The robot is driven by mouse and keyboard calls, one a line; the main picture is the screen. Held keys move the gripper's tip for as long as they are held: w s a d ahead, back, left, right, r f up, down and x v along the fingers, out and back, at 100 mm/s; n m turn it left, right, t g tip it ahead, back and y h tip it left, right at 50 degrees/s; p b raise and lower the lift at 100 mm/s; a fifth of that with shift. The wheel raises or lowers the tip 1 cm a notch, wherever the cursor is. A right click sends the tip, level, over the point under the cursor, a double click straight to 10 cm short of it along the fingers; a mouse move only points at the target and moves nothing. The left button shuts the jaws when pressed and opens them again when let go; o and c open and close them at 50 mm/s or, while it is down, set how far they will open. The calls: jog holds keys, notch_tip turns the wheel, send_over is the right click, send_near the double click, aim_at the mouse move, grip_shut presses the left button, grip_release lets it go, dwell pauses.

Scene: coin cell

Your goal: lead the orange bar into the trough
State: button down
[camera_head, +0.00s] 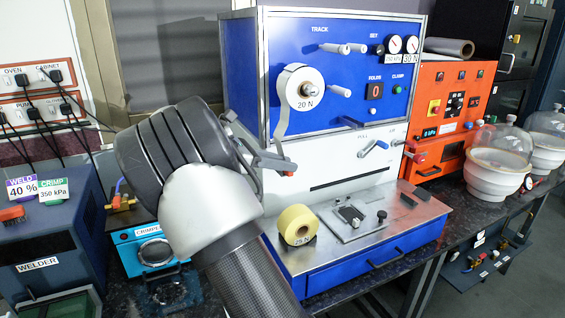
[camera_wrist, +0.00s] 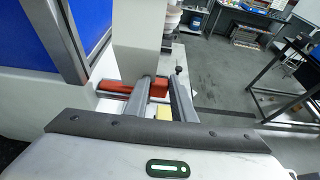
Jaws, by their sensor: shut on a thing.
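The orange bar (camera_wrist: 114,86) lies crosswise at my gripper (camera_wrist: 162,98) in the wrist view. My gripper is shut on it, and the fingers hide part of it. A pale strip (camera_wrist: 136,50) stands at the bar in the wrist view. In the head view, a grey strip (camera_head: 282,122) hangs from the roll marked 20 N (camera_head: 303,87) to my gripper (camera_head: 285,163), in front of the white panel. I cannot tell which part is the trough. A long dark slot (camera_head: 350,182) lies low in the white panel, right of and below my gripper.
A yellow roll marked 25 N (camera_head: 297,225) and a metal plate with a small fixture (camera_head: 350,217) sit on the deck below. Pegs and a blue-tipped lever (camera_head: 375,147) stick out of the panel. An orange unit (camera_head: 440,115) stands at the right.

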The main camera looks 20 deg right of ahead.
jog(key=shift+f, duration=0.1)
jog(key=shift+f, duration=0.25)
jog(key=c, duration=1.5)
grip_release()
jog(key=shift+f+b, duration=0.1)
jog(key=shift+b, duration=0.3)
